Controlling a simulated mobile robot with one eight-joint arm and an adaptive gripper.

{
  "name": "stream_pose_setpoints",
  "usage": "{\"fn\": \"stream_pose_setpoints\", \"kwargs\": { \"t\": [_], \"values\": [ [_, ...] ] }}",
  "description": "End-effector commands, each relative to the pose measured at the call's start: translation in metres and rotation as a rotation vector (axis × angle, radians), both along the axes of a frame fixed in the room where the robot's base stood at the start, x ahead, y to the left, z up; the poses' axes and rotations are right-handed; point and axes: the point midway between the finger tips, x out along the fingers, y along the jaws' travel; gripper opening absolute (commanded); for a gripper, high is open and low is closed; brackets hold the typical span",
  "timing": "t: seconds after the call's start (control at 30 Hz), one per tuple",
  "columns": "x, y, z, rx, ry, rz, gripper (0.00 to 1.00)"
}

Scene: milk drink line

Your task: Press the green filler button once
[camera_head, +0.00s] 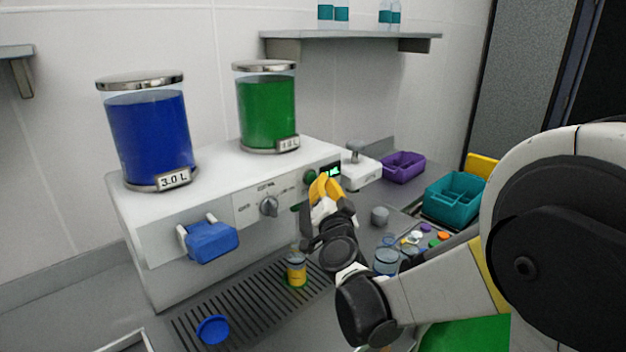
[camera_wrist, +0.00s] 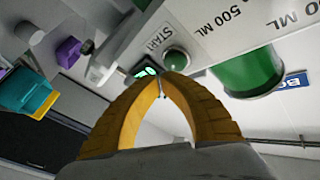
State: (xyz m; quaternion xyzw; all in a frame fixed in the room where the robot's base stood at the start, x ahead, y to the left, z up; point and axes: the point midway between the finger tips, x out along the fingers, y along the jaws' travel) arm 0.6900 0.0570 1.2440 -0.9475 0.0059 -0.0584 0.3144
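The green filler button (camera_head: 309,177) is on the front panel of the white filling machine (camera_head: 225,190), left of a small lit green display (camera_head: 331,171). In the wrist view the round green button (camera_wrist: 176,60) sits by the word START. My gripper (camera_head: 325,180) has yellow fingers and is in front of the panel, just right of the button. In the wrist view my gripper's (camera_wrist: 160,77) fingertips meet with nothing between them, close to the button's edge. I cannot tell whether they touch it.
A blue tank (camera_head: 152,140) and a green tank (camera_head: 266,112) stand on the machine. A grey dial (camera_head: 269,206) and blue lever (camera_head: 211,243) are on its front. A yellow-filled bottle (camera_head: 297,271) stands on the drip grate. Purple (camera_head: 403,167) and teal (camera_head: 440,212) bins are right.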

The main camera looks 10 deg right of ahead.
Motion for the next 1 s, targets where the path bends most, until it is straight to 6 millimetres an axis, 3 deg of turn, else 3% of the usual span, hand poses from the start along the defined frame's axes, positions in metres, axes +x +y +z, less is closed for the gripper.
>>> {"fn": "stream_pose_setpoints", "kwargs": {
  "t": [1.0],
  "values": [
    [0.0101,0.0067,-0.0002,0.0,0.0,0.0,0.0]
  ]
}}
